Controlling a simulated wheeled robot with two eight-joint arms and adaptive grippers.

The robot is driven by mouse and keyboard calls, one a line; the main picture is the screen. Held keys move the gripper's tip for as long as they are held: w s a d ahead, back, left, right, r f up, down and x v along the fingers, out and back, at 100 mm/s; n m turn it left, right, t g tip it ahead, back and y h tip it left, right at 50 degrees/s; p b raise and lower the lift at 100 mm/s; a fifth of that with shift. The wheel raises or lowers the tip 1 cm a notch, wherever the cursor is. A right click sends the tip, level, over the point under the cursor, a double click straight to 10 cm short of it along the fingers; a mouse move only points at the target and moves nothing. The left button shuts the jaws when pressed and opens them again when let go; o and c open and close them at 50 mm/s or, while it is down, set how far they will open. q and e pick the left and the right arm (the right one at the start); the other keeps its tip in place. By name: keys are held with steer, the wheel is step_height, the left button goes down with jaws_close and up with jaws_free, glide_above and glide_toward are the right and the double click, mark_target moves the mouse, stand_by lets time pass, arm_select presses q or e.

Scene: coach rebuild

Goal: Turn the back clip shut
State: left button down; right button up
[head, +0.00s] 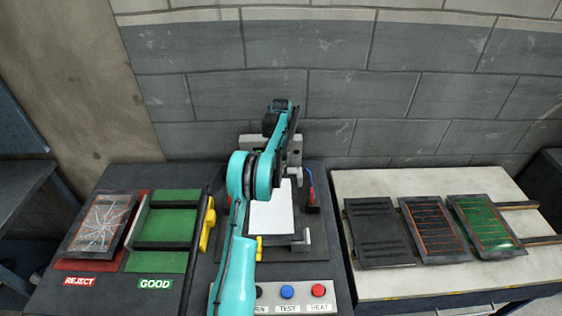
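A fixture (303,239) with grey blocks holds a white panel (271,212) in the middle of the dark bench. A small yellow clip (259,243) shows at the panel's front left edge. I cannot make out the back clip; my arm covers the back left of the fixture. One teal arm comes in from the bottom, left of centre, and I take it as my left. It reaches over the panel's left side to the grey block at the back. Its dark end (276,122) is above that block; the fingers cannot be made out. My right gripper is not in view.
A red REJECT tray (74,265) with a cracked panel and a green GOOD tray (169,226) lie left, beside a yellow-handled tool (207,226). Buttons (287,292) line the front. Several panels lie on the pale right table (372,184). A brick wall stands behind.

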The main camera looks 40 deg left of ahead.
arm_select(q)
steer(key=n, duration=0.5)
stand_by(0.6)
steer(key=c, duration=1.6)
jaws_free()
steer(key=shift+c, duration=0.2)
step_height(320, 180, up, 12)
